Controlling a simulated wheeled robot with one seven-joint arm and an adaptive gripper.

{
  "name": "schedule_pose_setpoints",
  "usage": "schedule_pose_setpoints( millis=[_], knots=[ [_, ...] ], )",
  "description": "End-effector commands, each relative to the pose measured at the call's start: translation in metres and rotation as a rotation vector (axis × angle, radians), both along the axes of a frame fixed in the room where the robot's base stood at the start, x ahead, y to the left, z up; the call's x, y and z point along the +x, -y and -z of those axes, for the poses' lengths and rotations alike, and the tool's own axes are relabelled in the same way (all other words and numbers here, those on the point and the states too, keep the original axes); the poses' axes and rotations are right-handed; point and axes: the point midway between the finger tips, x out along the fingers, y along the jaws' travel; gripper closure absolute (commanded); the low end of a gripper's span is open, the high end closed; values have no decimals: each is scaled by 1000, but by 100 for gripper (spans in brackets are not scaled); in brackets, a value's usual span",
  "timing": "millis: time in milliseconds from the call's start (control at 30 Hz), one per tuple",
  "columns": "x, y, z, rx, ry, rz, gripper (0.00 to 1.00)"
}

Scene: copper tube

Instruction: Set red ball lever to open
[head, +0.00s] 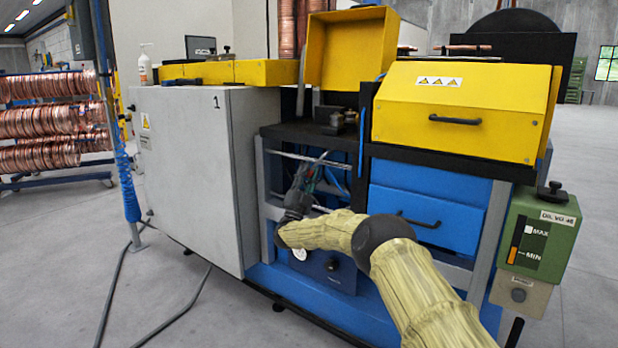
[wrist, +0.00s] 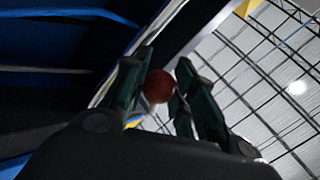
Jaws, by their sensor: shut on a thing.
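The red ball of the lever (wrist: 158,87) is between the two fingers of my gripper (wrist: 157,90) in the wrist view. The fingers are shut on it, one on each side. In the head view my gripper (head: 303,180) reaches into the open bay of the machine, under the black top. The ball is too small and too covered by the gripper to make out there. The lever's rod and its exact position are hidden.
A grey cabinet door (head: 190,175) stands left of the bay. A green oil box (head: 540,240) hangs at the right end. Grey bars frame the bay closely around my arm.

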Motion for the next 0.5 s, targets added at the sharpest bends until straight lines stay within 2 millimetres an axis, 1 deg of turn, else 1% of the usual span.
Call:
schedule_pose_setpoints(
  millis=[267,300,333,500],
  knots=[
    [0,1,-3,0,2,1,100],
    [0,1,-3,0,2,1,66],
    [0,1,-3,0,2,1,64],
    [0,1,-2,-1,1,0,64]
  ],
)
